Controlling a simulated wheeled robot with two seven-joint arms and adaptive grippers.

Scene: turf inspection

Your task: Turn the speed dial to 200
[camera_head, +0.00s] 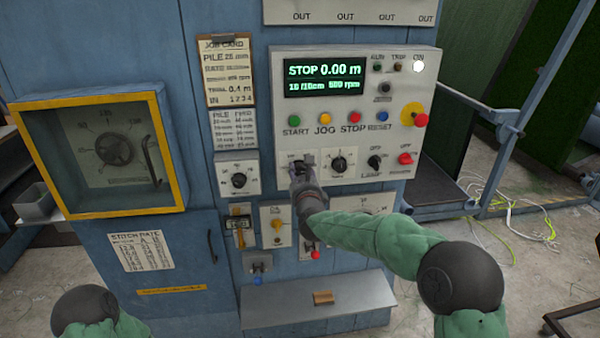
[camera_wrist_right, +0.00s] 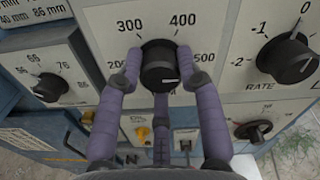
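The speed dial (camera_wrist_right: 159,66) is a black round knob on a pale panel with marks from 200 to 500 around it in the right wrist view. A short white line on its face points right, towards the 500 side. My right gripper (camera_wrist_right: 159,52) has purple fingers on both sides of the knob, and their tips appear to touch it. A third finger lies below the knob. In the head view my right gripper (camera_head: 302,170) covers the dial. My left gripper is out of view; only part of that arm shows at bottom left.
Another knob (camera_head: 339,160), marked RATE in the wrist view, sits just right of the dial. A further knob (camera_head: 239,180) is at left. A lit display (camera_head: 325,77) reads STOP 0.00 m above a button row. A grey shelf (camera_head: 350,300) juts out below.

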